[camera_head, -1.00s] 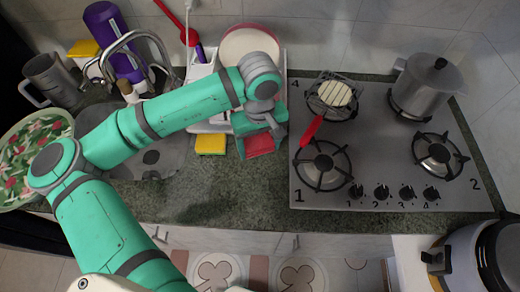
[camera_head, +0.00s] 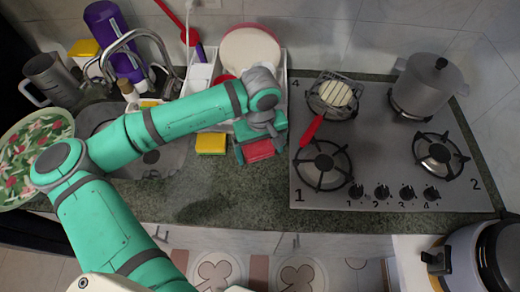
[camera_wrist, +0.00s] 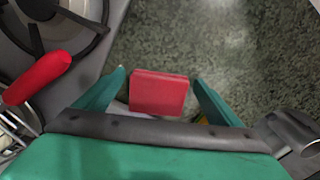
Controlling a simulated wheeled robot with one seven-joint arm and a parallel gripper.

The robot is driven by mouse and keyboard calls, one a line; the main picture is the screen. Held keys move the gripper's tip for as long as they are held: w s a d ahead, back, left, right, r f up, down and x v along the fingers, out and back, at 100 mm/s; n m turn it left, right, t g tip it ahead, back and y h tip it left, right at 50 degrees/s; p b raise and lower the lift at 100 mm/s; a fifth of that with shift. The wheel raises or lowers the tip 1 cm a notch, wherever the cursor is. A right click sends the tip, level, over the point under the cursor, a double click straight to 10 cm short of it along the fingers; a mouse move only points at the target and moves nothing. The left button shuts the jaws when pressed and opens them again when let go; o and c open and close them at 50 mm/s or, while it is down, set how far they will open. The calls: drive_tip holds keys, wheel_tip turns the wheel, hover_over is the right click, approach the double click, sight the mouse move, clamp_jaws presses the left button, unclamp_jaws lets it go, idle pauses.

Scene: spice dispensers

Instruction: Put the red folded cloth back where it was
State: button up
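The red folded cloth (camera_head: 259,151) shows as a small red block on the counter side, just in front of the white rack. In the wrist view, the cloth (camera_wrist: 158,94) lies between my two teal fingers, with a gap on each side. My gripper (camera_wrist: 158,77) is open around or just above it; I cannot tell the exact height. In the head view, my gripper (camera_head: 258,157) covers part of the cloth from above. Whether the cloth rests on the counter is hard to see.
A yellow sponge (camera_head: 211,143) lies just left of the cloth. The white rack (camera_head: 281,85) stands behind. The counter front (camera_head: 215,200) is clear.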

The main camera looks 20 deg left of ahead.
sight(260, 152)
wheel_tip(260, 152, up, 12)
drive_tip(key=shift+r, duration=0.2)
idle(0.5)
drive_tip(key=shift+a, duration=0.1)
idle(0.3)
